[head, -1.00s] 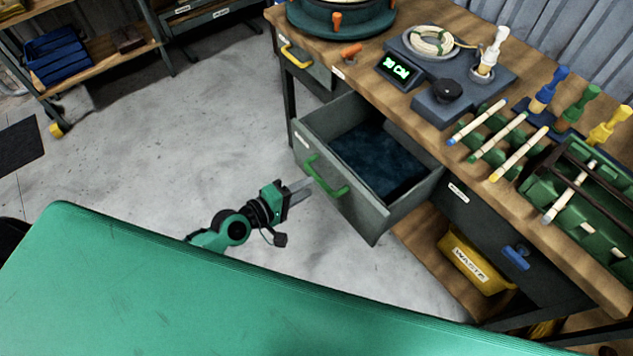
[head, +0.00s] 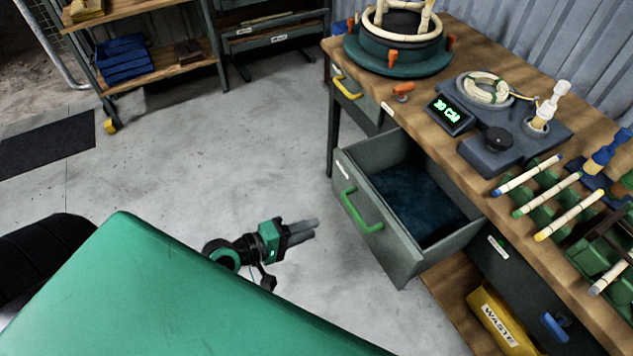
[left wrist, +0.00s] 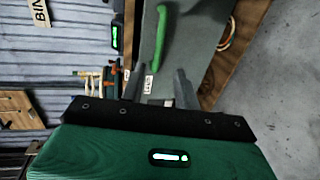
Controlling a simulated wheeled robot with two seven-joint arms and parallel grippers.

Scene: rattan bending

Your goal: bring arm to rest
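My left gripper (head: 316,229) is in the head view, low in front of the open drawer (head: 372,215). Its two grey fingers point right toward the drawer front, with a gap between them and the green drawer handle (head: 362,211). In the left wrist view the fingers (left wrist: 158,88) stand apart with nothing between them. The green handle (left wrist: 161,36) and grey drawer front (left wrist: 195,40) show beyond the fingertips. My right gripper is in neither view.
The drawer, lined dark blue, sticks out from the wooden workbench (head: 420,110). The bench carries a bending form (head: 400,45), a device with a green display (head: 450,115) and rattan sticks in racks. A yellow waste bin (head: 497,320) sits below.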

